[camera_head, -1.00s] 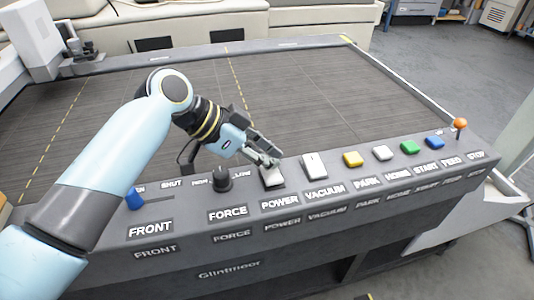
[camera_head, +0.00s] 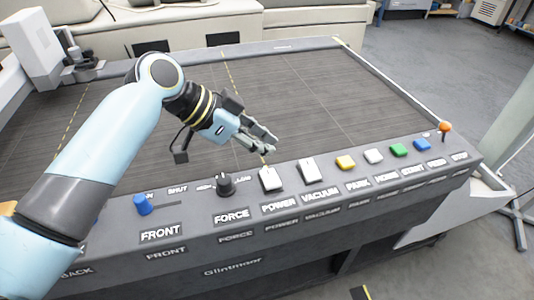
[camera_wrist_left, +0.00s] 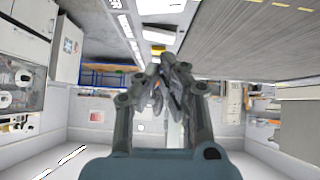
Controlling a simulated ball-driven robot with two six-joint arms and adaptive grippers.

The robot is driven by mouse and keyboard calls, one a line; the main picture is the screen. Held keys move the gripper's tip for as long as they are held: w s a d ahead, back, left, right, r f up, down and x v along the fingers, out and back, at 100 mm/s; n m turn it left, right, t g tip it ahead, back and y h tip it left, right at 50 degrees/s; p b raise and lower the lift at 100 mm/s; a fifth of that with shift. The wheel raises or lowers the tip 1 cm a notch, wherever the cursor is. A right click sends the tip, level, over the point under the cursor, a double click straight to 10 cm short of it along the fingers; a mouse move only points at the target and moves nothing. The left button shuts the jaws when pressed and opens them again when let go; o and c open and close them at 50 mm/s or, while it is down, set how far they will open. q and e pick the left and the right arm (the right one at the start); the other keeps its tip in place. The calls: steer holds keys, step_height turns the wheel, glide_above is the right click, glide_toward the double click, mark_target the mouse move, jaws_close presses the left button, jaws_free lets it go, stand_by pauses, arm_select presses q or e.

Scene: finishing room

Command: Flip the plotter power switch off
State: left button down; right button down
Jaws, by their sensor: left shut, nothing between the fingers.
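The POWER switch (camera_head: 270,179) is a white rocker on the plotter's grey front panel, above the POWER label (camera_head: 280,206). My left gripper (camera_head: 270,147) is shut and empty. In the head view its fingertips are just behind and above the switch; whether they touch it I cannot tell. In the left wrist view the shut fingers (camera_wrist_left: 172,62) fill the middle, with white and yellow controls beyond them. My right gripper is in neither view.
The white VACUUM switch (camera_head: 309,171) is just right of POWER, and the black FORCE knob (camera_head: 225,185) is left of it. Yellow, white, green and blue buttons and an orange-topped STOP control (camera_head: 445,128) run to the right. The plotter bed (camera_head: 310,95) behind is clear.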

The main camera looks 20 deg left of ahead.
arm_select(q)
steer(key=b+v, duration=0.1)
steer(key=v, duration=0.7)
steer(key=shift+w+a+f, duration=0.15)
steer(key=shift+a+f, duration=0.05)
steer(key=shift+a, duration=0.2)
steer(key=shift+f, duration=0.1)
